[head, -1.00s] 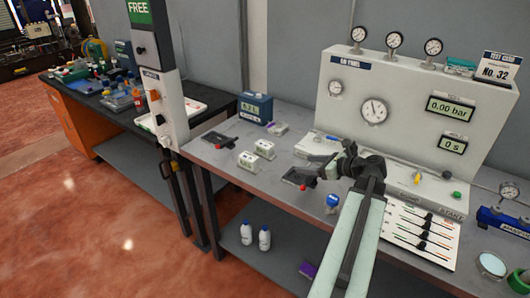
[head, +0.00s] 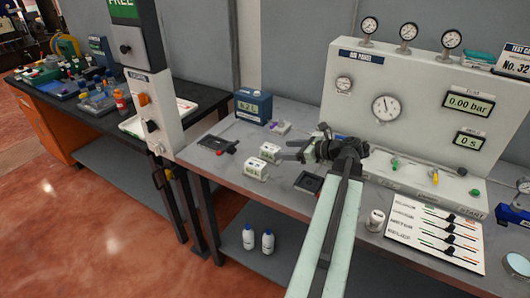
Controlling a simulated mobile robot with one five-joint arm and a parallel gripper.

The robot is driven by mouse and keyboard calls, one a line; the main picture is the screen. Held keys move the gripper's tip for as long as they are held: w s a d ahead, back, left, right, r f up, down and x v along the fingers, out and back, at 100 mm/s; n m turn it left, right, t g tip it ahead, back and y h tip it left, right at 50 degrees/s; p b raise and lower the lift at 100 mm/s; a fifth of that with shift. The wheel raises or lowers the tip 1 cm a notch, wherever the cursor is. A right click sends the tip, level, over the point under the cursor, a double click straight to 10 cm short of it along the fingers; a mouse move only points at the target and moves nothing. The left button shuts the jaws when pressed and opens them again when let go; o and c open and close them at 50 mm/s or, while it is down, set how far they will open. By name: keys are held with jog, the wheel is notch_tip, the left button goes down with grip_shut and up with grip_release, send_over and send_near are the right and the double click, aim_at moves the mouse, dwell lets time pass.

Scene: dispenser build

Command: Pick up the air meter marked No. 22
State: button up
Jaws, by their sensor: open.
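No label reading No. 22 can be made out. Two small white block-shaped devices with faces too small to read, one farther back (head: 270,152) and one nearer (head: 257,170), stand on the grey bench left of my gripper. A dark blue box with a lit display (head: 253,106) stands behind them; I cannot tell which, if any, is the air meter. My gripper (head: 290,151) is open and empty, its fingers pointing left, close to the white devices in the picture. Its height above the bench is unclear.
A dark tray (head: 309,183), a white jar (head: 375,220) and a slider board (head: 434,232) lie near my arm.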

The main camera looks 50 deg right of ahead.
aim_at(275, 149)
jog(key=b+x, duration=0.2)
jog(key=x, duration=0.6)
jog(key=shift+b, duration=0.35)
jog(key=shift+r, duration=0.1)
grip_shut()
